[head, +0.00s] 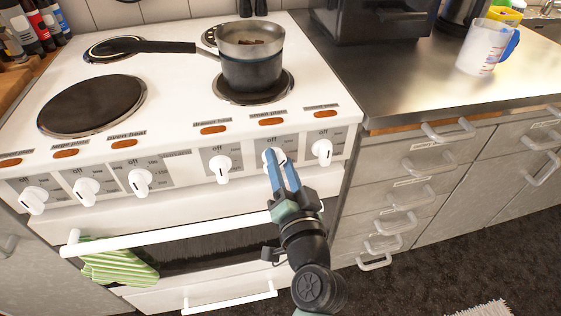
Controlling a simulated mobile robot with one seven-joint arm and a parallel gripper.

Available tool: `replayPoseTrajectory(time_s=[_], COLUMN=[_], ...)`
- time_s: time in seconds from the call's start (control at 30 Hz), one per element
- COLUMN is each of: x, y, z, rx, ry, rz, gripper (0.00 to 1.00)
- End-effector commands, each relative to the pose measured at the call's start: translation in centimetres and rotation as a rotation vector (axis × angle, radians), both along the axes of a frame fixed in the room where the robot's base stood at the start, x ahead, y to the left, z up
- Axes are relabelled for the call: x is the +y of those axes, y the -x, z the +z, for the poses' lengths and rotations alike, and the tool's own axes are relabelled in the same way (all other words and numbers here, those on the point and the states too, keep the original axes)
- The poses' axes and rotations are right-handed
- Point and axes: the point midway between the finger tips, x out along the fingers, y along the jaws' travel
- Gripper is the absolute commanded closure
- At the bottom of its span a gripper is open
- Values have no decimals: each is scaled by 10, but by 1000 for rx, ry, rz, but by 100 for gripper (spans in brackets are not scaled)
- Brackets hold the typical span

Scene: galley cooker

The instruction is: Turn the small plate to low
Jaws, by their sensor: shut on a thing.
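The white cooker (190,95) has a row of white knobs along its front panel.
Other white knobs flank it closely, one on the left (220,168) and one on the right (322,152). The oven handle (170,228) runs below, with a green striped cloth (115,262) at its left. A steel worktop (410,85) with a measuring jug (484,50) adjoins on the right.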

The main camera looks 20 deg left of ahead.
Motion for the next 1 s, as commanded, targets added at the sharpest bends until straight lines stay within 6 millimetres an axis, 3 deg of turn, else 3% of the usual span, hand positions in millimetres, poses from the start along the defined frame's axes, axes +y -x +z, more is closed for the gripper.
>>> replayPoseTrajectory(time_s=[0.57,0.6,0.67,1.0], x=[0,0,0,-2], y=[0,0,0,1], z=[-1,-1,-1,-1], rx=[22,22,22,22], ry=[-32,-31,-31,-31], rz=[-1,-1,-1,-1], gripper=[100,55,44,44])
